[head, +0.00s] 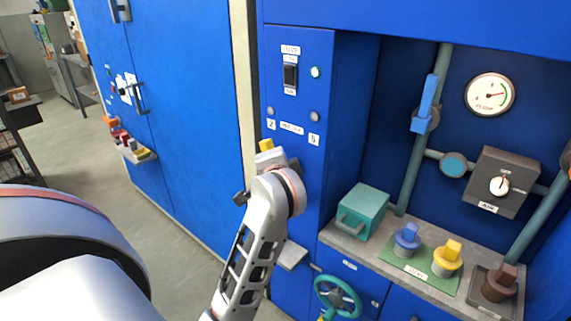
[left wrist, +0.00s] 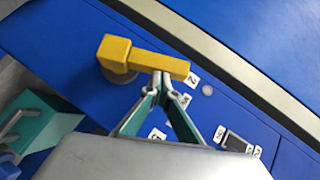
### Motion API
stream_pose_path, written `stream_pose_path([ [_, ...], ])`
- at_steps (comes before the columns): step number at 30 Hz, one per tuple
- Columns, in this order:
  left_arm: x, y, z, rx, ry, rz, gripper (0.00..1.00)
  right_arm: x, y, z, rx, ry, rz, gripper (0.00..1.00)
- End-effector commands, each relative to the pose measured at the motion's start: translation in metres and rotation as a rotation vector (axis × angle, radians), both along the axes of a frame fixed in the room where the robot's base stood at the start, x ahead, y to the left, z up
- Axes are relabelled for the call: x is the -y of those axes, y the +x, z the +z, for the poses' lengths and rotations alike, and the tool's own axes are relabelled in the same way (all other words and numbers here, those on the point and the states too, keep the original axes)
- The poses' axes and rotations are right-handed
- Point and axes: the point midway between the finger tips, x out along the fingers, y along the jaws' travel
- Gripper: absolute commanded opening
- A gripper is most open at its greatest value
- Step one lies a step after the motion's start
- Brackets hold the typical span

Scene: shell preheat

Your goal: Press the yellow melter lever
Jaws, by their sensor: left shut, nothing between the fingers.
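The yellow melter lever (left wrist: 145,60) shows in the left wrist view as a yellow bar on a round grey base, fixed to the blue panel. In the head view only a bit of yellow (head: 266,145) shows above my left wrist, which hides the rest. My left gripper (left wrist: 164,80) is shut with nothing between its fingers. Its fingertips overlap the lower edge of the lever's bar, right of its middle, in the left wrist view. I cannot tell whether they touch it. The fingers are hidden in the head view. My right gripper is not in view.
A black switch (head: 291,75) and small lamps sit on the panel above. To the right, a teal box (head: 358,212), blue knob (head: 407,238), yellow knob (head: 447,258) and brown knob (head: 499,284) stand on a counter. A teal handwheel (head: 338,297) is below. Open floor lies left.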

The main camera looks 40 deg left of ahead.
Motion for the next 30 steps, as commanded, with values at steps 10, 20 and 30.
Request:
stream_pose_path([
  [10, -0.020, 0.000, -0.004, -0.004, -0.187, 0.003, 0.00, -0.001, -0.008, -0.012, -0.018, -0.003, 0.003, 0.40],
  [20, -0.028, 0.000, -0.003, -0.003, -0.183, 0.003, 0.00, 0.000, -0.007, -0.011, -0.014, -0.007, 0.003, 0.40],
  [30, -0.029, -0.001, -0.002, -0.002, -0.180, 0.005, 0.00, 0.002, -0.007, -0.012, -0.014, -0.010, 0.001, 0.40],
])
